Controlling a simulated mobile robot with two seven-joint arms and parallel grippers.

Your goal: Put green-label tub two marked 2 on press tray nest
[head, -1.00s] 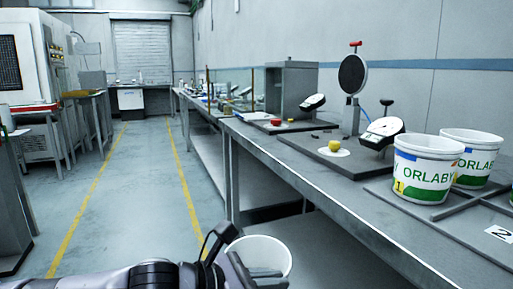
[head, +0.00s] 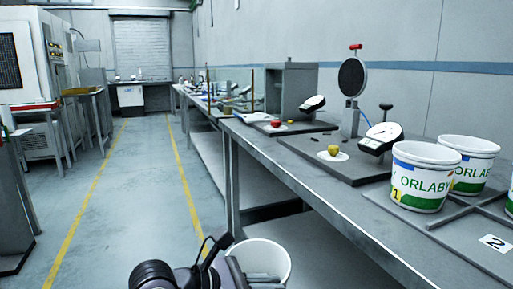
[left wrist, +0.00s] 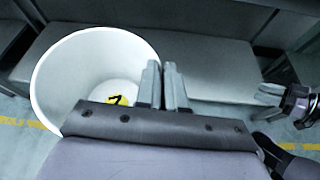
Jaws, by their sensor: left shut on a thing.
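A white tub (head: 262,258) hangs low in front of the bench in the head view. It shows from above in the left wrist view (left wrist: 52,88), empty, with a yellow spot bearing a dark mark on its floor. My left gripper (left wrist: 163,85) is shut on its wall at the right side. Its outer label is not visible. Green-label tubs, one marked 1 (head: 420,178) and another (head: 470,160) behind it, stand on a divided grey tray (head: 455,235) with a card marked 2 (head: 494,243). What appears to be my right gripper (left wrist: 272,94) shows at the right edge.
The bench edge (head: 330,220) runs near the tub. Open floor lies left.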

